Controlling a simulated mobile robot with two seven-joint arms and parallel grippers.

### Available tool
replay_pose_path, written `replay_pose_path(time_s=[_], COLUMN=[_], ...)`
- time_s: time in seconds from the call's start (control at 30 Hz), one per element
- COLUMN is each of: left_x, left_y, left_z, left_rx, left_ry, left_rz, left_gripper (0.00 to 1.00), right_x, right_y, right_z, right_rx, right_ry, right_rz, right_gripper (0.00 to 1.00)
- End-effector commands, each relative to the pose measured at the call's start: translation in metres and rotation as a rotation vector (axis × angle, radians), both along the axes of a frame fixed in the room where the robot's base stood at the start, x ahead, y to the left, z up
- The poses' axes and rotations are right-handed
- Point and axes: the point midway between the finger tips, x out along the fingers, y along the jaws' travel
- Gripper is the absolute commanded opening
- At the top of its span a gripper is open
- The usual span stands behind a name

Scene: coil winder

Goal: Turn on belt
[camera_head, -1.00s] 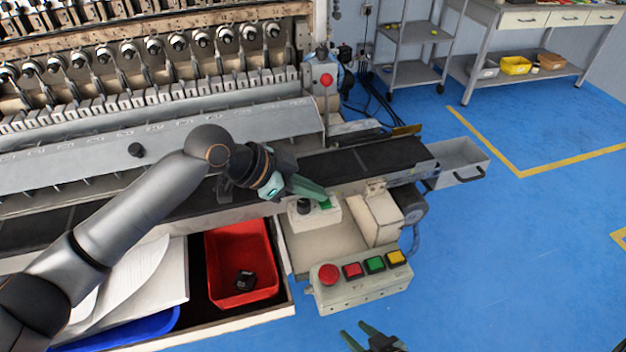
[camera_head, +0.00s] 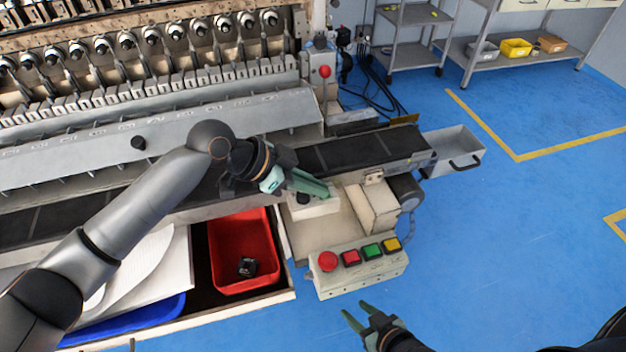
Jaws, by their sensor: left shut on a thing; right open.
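A small pale switch box (camera_head: 318,209) with a black knob (camera_head: 303,199) sits beside the dark conveyor belt (camera_head: 350,151). My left gripper (camera_head: 326,190) is over the box. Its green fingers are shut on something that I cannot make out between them. The fingertips cover the box's right part, where the green button is now hidden, and I cannot tell whether they touch it. My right gripper (camera_head: 357,312) is open and empty, below the larger button box (camera_head: 362,277), apart from it.
The button box carries a round red button (camera_head: 327,261) and square red, green and yellow ones. A red bin (camera_head: 240,275) holding a dark part stands in the open drawer at left. A grey tray (camera_head: 452,151) is at the belt's right end. Blue floor is clear at right.

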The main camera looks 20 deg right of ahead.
Motion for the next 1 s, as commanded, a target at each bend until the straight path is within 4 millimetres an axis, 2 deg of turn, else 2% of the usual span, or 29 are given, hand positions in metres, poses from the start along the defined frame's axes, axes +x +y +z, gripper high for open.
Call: replay_pose_path(time_s=[0.03, 0.23, 0.7, 1.0], left_x=[-0.005, -0.004, -0.003, -0.004], left_y=[0.002, 0.010, 0.075, 0.090], left_z=[-0.011, -0.003, 0.071, 0.088], left_rx=[0.019, 0.017, 0.003, 0.000], left_ry=[0.017, 0.015, -0.001, 0.000], left_rz=[-0.007, -0.003, 0.001, 0.000], left_gripper=[0.00, 0.00, 0.00, 0.00], right_x=[0.000, 0.000, 0.000, 0.000], right_y=[0.000, 0.000, 0.001, 0.001], right_z=[-0.001, -0.002, -0.006, -0.006], right_rx=[0.000, 0.001, 0.002, 0.002], right_ry=[0.000, 0.000, -0.001, -0.001], right_rz=[0.000, -0.001, 0.000, 0.000], right_gripper=[0.45, 0.45, 0.45, 0.45])
